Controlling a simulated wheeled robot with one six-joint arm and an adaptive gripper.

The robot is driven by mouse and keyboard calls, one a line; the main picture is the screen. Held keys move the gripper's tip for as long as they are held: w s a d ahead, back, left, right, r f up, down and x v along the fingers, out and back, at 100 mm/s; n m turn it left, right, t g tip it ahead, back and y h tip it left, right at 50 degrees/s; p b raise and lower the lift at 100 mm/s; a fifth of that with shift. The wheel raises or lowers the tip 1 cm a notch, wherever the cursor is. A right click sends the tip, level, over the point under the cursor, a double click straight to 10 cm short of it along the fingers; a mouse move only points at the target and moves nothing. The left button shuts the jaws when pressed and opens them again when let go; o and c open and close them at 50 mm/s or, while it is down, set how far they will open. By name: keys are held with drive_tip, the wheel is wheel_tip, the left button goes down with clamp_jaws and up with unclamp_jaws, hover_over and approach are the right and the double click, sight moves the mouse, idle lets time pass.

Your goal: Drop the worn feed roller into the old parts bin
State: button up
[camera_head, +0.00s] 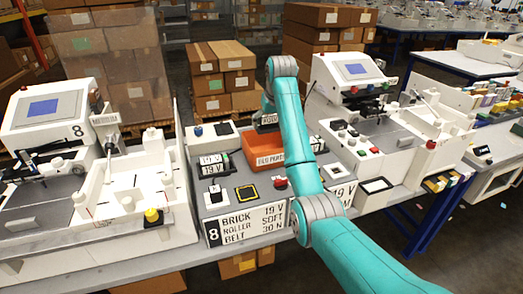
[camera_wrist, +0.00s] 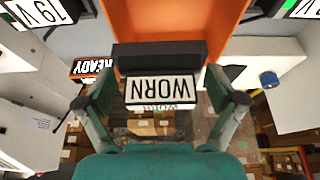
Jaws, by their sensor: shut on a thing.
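The worn feed roller is a dark block (camera_wrist: 150,54) with a white label reading WORN, upside down in the wrist view. My gripper (camera_wrist: 160,104) is shut on it, one finger at each side. In the head view the roller (camera_head: 267,122) is partly hidden by my arm and shows just above the back of the old parts bin. The bin (camera_head: 264,161) is an orange box with lettering on its front, on the grey bench. In the wrist view the bin (camera_wrist: 180,18) shows beyond the roller. The bin's inside is mostly hidden in the head view.
White plotters stand on the left (camera_head: 52,120) and right (camera_head: 350,85).

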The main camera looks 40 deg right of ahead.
drive_tip(key=shift+f, duration=1.95)
drive_tip(key=o, duration=0.8)
drive_tip(key=shift+o, duration=0.2)
drive_tip(key=shift+r, duration=0.1)
drive_tip(key=v, duration=0.7)
drive_tip(key=shift+s+r, duration=0.15)
